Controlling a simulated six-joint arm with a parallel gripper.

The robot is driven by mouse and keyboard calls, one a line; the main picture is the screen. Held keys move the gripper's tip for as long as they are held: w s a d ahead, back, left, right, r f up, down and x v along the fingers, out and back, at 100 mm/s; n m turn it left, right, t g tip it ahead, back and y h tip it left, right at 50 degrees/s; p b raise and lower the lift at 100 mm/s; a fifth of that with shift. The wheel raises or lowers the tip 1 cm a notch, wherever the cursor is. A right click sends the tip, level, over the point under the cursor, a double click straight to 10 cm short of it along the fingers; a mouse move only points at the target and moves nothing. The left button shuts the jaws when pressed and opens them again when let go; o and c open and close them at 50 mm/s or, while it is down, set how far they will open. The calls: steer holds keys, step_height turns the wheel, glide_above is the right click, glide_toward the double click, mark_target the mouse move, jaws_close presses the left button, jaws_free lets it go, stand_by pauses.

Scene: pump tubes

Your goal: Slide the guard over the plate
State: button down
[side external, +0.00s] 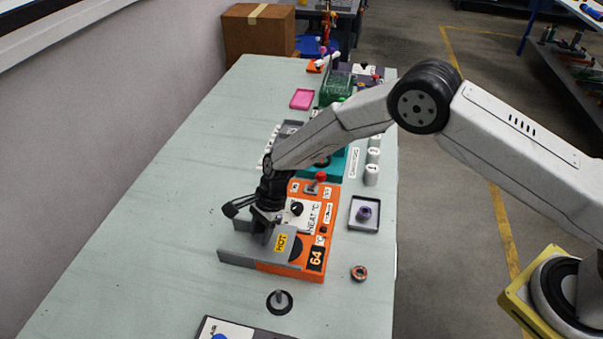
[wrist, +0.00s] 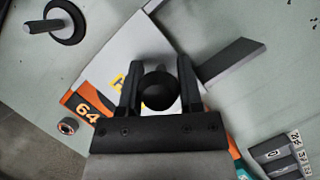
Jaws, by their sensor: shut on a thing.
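The orange heater unit (side external: 311,217) stands on the bench with a "64" display and a red-topped switch. The grey guard (side external: 262,246) with its yellow HOT label lies at the unit's near left side. A dark round plate (side external: 295,250) shows only in part beside the label, the rest hidden by the guard. My gripper (side external: 262,222) is over the guard. In the wrist view my gripper (wrist: 158,92) is shut on the guard's round black knob (wrist: 158,91), between both fingers. The pale guard panel (wrist: 125,48) spreads out beyond the fingers.
A grey rail (side external: 236,258) extends left of the unit. A tray with a purple part (side external: 364,222) stands to the right, and a small ring (side external: 359,273) lies near it. A peg on a black disc (side external: 279,301) stands in front. The bench's left side is clear.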

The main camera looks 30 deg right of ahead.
mark_target(273, 245)
steer(key=shift+s+d, duration=1.25)
steer(key=shift+d, duration=0.1)
steer(key=shift+c, duration=1.5)
jaws_free()
steer(key=shift+r, duration=0.1)
steer(key=shift+d+r, duration=0.15)
steer(key=shift+r, duration=0.25)
steer(key=v, duration=0.5)
steer(key=shift+w+r, duration=0.1)
steer(key=shift+r, duration=0.2)
steer(key=shift+d+r, duration=0.3)
steer(key=shift+r, duration=0.2)
